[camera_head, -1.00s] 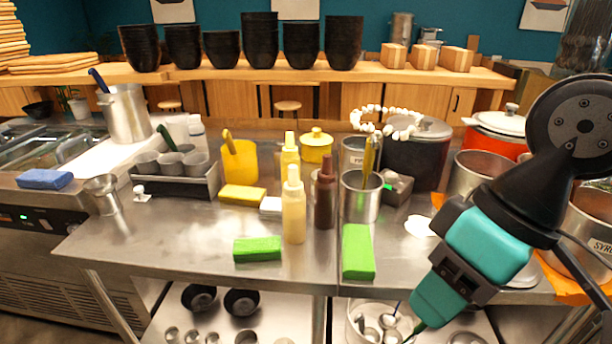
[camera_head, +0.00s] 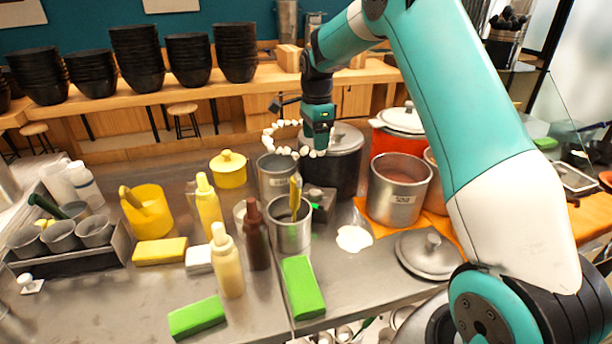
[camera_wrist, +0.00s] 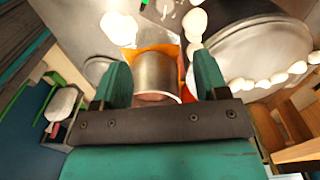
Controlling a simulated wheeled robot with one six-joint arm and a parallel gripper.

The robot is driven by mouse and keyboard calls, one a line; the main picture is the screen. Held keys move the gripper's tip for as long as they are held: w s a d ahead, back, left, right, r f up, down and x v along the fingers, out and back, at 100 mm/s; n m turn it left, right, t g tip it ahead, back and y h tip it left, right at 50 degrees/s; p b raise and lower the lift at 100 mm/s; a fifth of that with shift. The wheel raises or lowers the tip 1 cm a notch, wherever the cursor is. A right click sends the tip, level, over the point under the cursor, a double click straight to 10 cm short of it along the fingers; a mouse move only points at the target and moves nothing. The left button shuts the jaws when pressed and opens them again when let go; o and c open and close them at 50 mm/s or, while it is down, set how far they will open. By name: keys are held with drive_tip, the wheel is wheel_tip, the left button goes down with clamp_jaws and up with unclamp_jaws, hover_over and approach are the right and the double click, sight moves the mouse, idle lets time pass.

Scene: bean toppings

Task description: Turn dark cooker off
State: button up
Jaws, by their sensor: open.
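The dark cooker (camera_head: 345,170) is a black pot with a grey metal lid, standing behind the steel counter's middle. Its lid shows large at the right of the wrist view (camera_wrist: 255,50). A small grey box (camera_head: 321,197) with a lit green light sits at the cooker's front foot. The green light also shows at the wrist view's top edge (camera_wrist: 145,2). My gripper (camera_head: 316,147) hangs above the cooker's front left side, by a ring of white beads (camera_head: 270,138). In the wrist view my gripper (camera_wrist: 162,78) has its fingers apart, with nothing between them.
A steel pot (camera_head: 398,190) on an orange cloth and a red pot (camera_head: 390,143) stand right of the cooker. A steel canister (camera_head: 290,235) with yellow-handled utensils stands before the box. Sauce bottles (camera_head: 228,270) and green sponges (camera_head: 302,287) are nearer.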

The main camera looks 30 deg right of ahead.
drive_tip(key=d, duration=0.1)
drive_tip(key=p, duration=0.5)
approach(315, 192)
drive_tip(key=shift+m, duration=0.3)
wheel_tip(315, 192, down, 9)
drive_tip(key=shift+w+f, duration=0.1)
drive_tip(key=shift+f, duration=0.05)
drive_tip(key=shift+c, duration=0.5)
drive_tip(key=c, duration=0.8)
drive_tip(key=shift+b, duration=0.3)
